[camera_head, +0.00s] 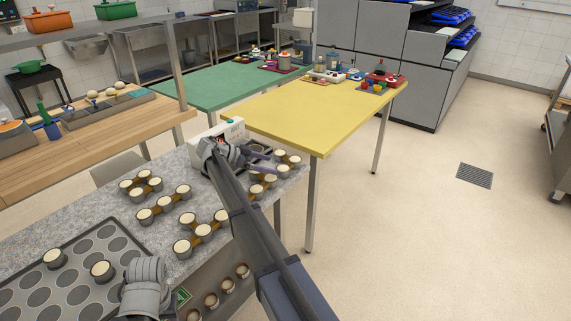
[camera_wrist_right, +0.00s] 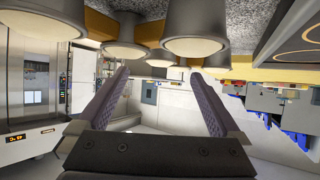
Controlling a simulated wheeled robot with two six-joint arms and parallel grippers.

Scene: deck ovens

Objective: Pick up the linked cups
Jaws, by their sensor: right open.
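Linked cups, cream-topped grey cups joined by brown links, stand in several groups on the grey speckled counter (camera_head: 110,215). One group (camera_head: 200,233) is near the counter's front middle, others (camera_head: 164,204) (camera_head: 140,186) are farther left, and more cups (camera_head: 287,160) stand at the right end. My right gripper (camera_head: 264,160) is open at the right end, beside these cups. In the right wrist view, its two fingers (camera_wrist_right: 158,80) are apart with nothing clearly held between them; cups (camera_wrist_right: 194,42) and a brown link (camera_wrist_right: 151,31) fill the top. My left gripper's fingers are not visible.
A dark tray (camera_head: 75,262) with round wells and two cups lies at the front left. A white box (camera_head: 232,131) stands behind my right gripper. Yellow (camera_head: 300,115) and green (camera_head: 190,88) tables lie beyond. More cups (camera_head: 226,284) stand below the counter top. Open floor lies right.

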